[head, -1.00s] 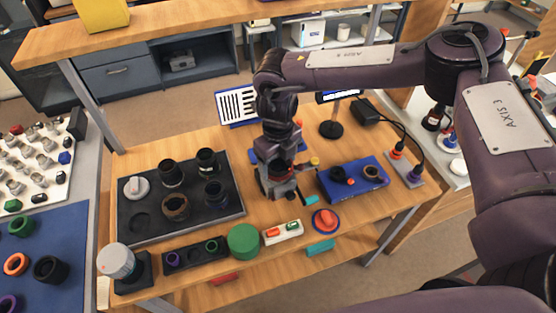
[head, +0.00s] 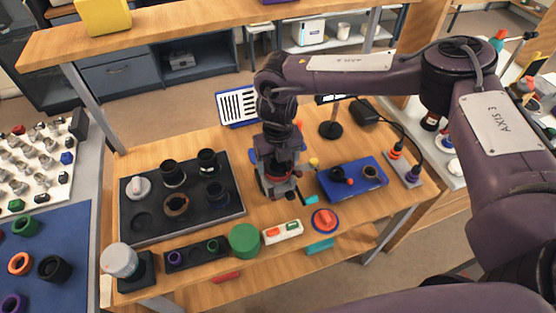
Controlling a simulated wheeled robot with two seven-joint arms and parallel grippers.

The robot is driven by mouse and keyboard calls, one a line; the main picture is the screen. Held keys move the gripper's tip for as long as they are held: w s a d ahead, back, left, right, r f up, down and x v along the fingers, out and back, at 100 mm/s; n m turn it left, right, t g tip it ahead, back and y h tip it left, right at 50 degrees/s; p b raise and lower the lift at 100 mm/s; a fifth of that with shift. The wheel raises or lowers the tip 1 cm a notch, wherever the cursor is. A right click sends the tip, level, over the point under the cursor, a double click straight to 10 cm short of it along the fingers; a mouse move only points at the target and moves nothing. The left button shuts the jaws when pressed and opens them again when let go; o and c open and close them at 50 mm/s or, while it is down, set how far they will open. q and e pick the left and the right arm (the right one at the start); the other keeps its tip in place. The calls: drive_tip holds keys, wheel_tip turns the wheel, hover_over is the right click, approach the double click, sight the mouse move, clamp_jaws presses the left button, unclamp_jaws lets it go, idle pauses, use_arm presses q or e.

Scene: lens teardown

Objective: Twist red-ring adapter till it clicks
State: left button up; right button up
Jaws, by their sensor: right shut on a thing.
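My right gripper (head: 279,188) points down over the middle of the wooden table. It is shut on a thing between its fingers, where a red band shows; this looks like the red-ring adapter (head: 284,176). The fingers and wrist hide most of it and whatever is under it, so I cannot tell how it is seated. My left gripper is not in view.
A black tray (head: 160,229) with dark lens parts lies left of the gripper. A blue tray (head: 354,191) lies close on its right. A green cylinder (head: 244,240), a small white tray (head: 282,232) and a red knob (head: 325,219) stand in front.

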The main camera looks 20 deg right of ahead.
drive_tip(key=shift+m, duration=0.6)
drive_tip(key=shift+m+p, duration=0.7)
drive_tip(key=shift+m, duration=0.6)
drive_tip(key=shift+m, duration=0.3)
drive_tip(key=shift+r+p, duration=0.1)
drive_tip(key=shift+p, duration=0.25)
drive_tip(key=shift+c, duration=0.4)
drive_tip(key=shift+m, duration=0.3)
drive_tip(key=shift+c, duration=1)
drive_tip(key=o, duration=1.4)
